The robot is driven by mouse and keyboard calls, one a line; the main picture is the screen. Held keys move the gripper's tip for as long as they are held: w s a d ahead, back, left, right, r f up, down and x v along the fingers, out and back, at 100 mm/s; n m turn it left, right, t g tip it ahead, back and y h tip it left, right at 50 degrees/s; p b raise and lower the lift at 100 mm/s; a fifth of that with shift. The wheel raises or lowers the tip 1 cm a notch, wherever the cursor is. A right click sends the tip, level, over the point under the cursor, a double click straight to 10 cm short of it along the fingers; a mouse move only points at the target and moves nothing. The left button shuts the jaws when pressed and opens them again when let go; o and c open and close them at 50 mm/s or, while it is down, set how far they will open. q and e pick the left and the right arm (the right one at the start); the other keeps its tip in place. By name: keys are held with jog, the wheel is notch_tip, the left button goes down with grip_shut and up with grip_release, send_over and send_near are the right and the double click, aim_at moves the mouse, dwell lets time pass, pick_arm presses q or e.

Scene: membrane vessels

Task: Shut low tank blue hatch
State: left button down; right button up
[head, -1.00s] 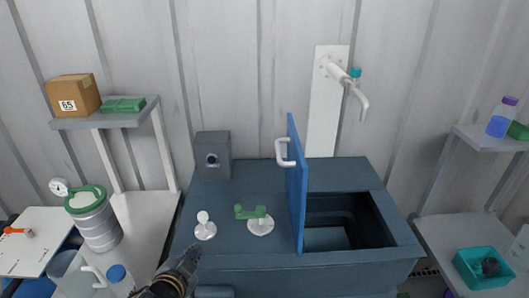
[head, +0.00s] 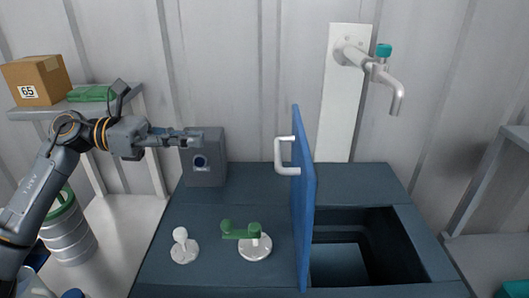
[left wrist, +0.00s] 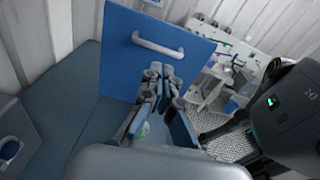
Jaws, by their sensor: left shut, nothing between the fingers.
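The blue hatch (head: 303,210) stands upright, open, on the dark blue low tank (head: 215,260). Its white handle (head: 283,156) faces left. The square opening (head: 362,248) to the right of the hatch is uncovered. My left gripper (head: 198,137) is shut and empty, in front of the grey box at the tank's back left, well to the left of the handle. In the left wrist view the shut fingers (left wrist: 163,75) appear in front of the blue hatch (left wrist: 130,75), below its white handle (left wrist: 158,46). The right gripper is not clearly seen.
On the tank top are a grey box (head: 208,172) with a round dial, a white knob (head: 183,247) and a green-handled valve (head: 246,236). A white tap (head: 370,65) hangs on the wall behind. A shelf (head: 60,108) with a cardboard box (head: 37,80) is at left.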

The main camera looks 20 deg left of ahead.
pick_arm(q)
jog(key=m+p, duration=0.1)
jog(key=p, duration=0.6)
send_near(275, 153)
jog(key=shift+g+y, duration=0.3)
jog(key=shift+y, duration=0.1)
jog(key=x, duration=0.4)
jog(key=r+x, duration=0.1)
jog(key=shift+w+d+f, duration=0.15)
jog(key=shift+w+d, duration=0.1)
jog(key=shift+d, duration=0.2)
jog(key=shift+w+d+f, duration=0.2)
jog(key=shift+d+f, duration=0.1)
jog(key=shift+d, duration=0.15)
